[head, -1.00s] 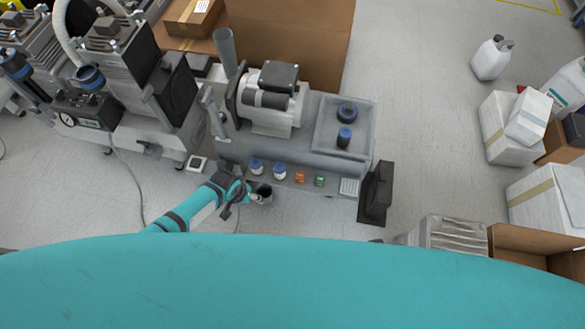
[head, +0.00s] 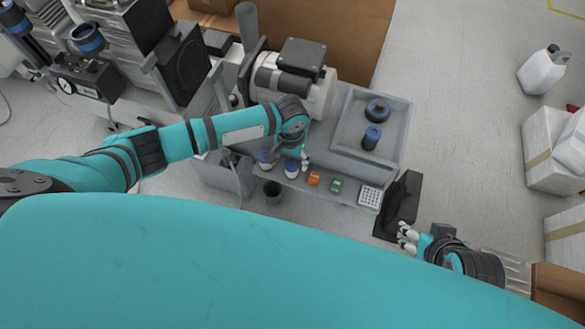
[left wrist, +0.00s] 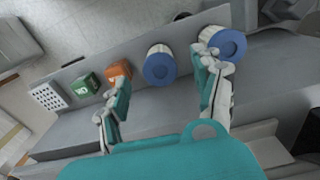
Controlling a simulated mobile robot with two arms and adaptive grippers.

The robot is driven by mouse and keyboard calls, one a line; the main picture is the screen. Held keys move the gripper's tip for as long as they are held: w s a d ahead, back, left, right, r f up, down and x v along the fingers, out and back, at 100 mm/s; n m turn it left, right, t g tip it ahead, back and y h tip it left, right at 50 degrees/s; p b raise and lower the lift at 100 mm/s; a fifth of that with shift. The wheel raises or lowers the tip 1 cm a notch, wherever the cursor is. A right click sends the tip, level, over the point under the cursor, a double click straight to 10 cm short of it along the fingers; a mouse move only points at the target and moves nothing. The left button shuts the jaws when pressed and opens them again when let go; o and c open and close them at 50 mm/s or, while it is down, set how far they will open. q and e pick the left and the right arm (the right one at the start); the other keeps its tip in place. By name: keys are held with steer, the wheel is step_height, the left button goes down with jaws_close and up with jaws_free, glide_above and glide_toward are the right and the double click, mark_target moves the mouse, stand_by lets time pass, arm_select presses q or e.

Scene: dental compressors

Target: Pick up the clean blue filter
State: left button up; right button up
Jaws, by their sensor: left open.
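Two short white cylinders with blue tops, which look like filters, stand side by side on the narrow grey ledge: a left one (head: 265,158) and a right one (head: 291,169). I cannot tell which is the clean one. In the left wrist view one (left wrist: 160,66) shows between my fingers and the other (left wrist: 227,44) is partly behind the right-hand finger. My left gripper (head: 304,160) is open and empty above the ledge, close to the filters; contact is unclear. My right gripper (head: 406,237) is at the lower right, away from them, its opening unclear.
An orange block (head: 314,178), a green block (head: 337,186) and a white grid piece (head: 369,197) share the ledge. A dark cup (head: 272,190) is in front. The motor (head: 300,85) stands behind.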

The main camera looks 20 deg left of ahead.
mark_target(292, 164)
arm_select(q)
steer(key=f, duration=0.1)
steer(key=f+b, duration=0.1)
steer(key=shift+w+f, duration=0.2)
steer(key=shift+f, duration=0.1)
step_height(292, 164, down, 2)
steer(key=shift+f+b, duration=0.1)
steer(key=shift+b, duration=0.7)
steer(key=shift+d+f, duration=0.1)
arm_select(e)
steer(key=w+a+r+t+y, duration=0.2)
steer(key=w+a+r+t, duration=0.1)
steer(key=w+r+t, duration=0.4)
steer(key=w, duration=0.3)
steer(key=shift+w+a+r, duration=0.15)
steer(key=shift+a+r, duration=0.1)
steer(key=shift+a, duration=0.15)
arm_select(q)
steer(key=c, duration=1.2)
